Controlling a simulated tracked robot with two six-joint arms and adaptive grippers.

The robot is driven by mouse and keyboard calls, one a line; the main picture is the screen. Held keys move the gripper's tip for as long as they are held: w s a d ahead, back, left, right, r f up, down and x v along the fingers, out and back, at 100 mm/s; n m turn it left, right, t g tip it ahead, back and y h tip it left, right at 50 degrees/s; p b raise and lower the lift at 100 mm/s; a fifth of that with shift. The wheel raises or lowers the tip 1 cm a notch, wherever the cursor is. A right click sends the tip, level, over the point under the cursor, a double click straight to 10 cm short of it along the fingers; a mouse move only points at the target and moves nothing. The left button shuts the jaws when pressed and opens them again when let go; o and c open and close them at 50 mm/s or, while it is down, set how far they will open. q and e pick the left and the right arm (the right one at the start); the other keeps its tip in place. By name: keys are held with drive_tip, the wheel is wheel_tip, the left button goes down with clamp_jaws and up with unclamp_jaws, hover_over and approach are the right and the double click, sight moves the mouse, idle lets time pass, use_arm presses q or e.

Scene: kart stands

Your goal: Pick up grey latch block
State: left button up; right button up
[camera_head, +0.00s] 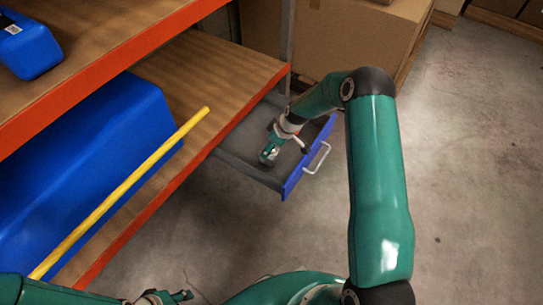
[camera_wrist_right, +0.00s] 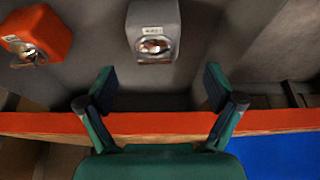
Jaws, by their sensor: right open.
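In the right wrist view, the grey latch block (camera_wrist_right: 153,30) lies on a dark grey surface at the top centre, with a pale label and a shiny metal latch. My right gripper (camera_wrist_right: 160,88) is open and empty, its two fingers spread wide below the block and apart from it. In the head view, my right gripper (camera_head: 269,153) reaches down into the open drawer (camera_head: 234,165); the block cannot be made out there. My left gripper (camera_head: 180,297) shows only partly at the bottom edge, and its fingers are unclear.
An orange block (camera_wrist_right: 38,32) with a metal latch lies left of the grey one. The drawer has a blue front (camera_head: 310,158) with a pale handle (camera_head: 318,158). Orange-edged shelves (camera_head: 235,62) hold a large blue bin (camera_head: 90,160), with a yellow bar (camera_head: 125,190) along it.

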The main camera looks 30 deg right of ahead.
sight(270, 156)
drive_tip(key=shift+x, duration=0.8)
drive_tip(key=shift+d+b+x, duration=0.2)
drive_tip(key=shift+b+x, duration=0.35)
drive_tip(key=shift+x, duration=0.75)
drive_tip(key=shift+d+b+x, duration=0.2)
drive_tip(key=shift+b+x, duration=0.3)
drive_tip(key=shift+x, duration=0.85)
drive_tip(key=c, duration=1.3)
drive_tip(key=shift+w, duration=0.1)
drive_tip(key=shift+c, duration=0.4)
drive_tip(key=shift+r, duration=0.1)
